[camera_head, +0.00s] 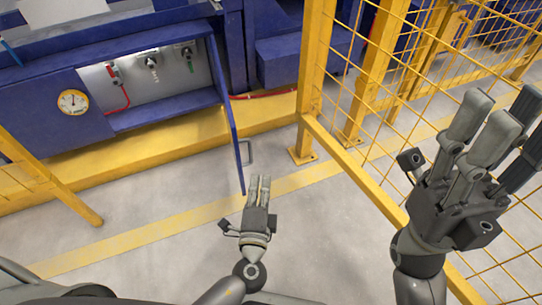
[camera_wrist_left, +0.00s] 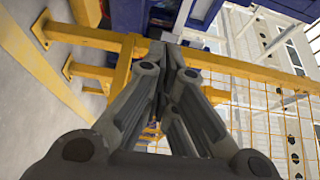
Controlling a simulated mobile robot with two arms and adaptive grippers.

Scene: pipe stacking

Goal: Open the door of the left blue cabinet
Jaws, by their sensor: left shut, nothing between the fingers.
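The blue cabinet (camera_head: 40,118) stands at the left in the head view. Its interior shows a grey panel with valves and a red hose. Its blue door (camera_head: 227,115) stands open, swung out toward me and seen nearly edge-on. A grey handle (camera_head: 250,153) sits on the door's right side. My left gripper (camera_head: 259,181) is shut and empty, just below and right of the door's lower end, apart from the handle in the picture. Its closed fingers also fill the middle of the left wrist view (camera_wrist_left: 165,65). My right gripper (camera_head: 500,115) is raised at the right; its finger gap is unclear.
A yellow mesh fence (camera_head: 312,70) with a post stands right of the door, behind my right gripper. A yellow rail (camera_head: 50,182) is at the lower left. A round gauge (camera_head: 73,102) is on the cabinet front. Grey floor (camera_head: 180,255) around my left gripper is clear.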

